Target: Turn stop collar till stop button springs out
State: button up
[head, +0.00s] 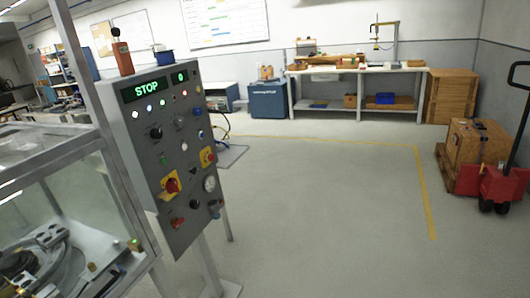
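A grey control panel (165,150) stands on a post at the left, its face tilted toward the right of the picture. A green display on it (148,88) reads STOP. A red knob (171,186) sits on a yellow plate low on the panel. A second red knob (208,156) sits on another yellow plate, higher and further right. I cannot tell which one has the stop collar, or whether a button is in or out. My gripper is not in view.
A glass-walled machine cell (60,180) stands at the left, close to the panel. A red pallet truck (500,180) and a wooden crate (476,145) are at the right. A workbench (355,85) lines the back wall. The grey floor in the middle is clear.

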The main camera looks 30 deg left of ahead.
aim_at(206, 155)
jog(key=z, duration=0.1)
jog(key=i, duration=1.25)
jog(key=u, duration=0.5)
jog(key=i, duration=1.15)
jog(key=u, duration=1.15)
jog(key=i, duration=0.75)
jog(key=u, duration=0.4)
jog(key=k, duration=0.9)
jog(key=u, duration=0.2)
jog(key=i, duration=0.9)
jog(key=z, duration=0.1)
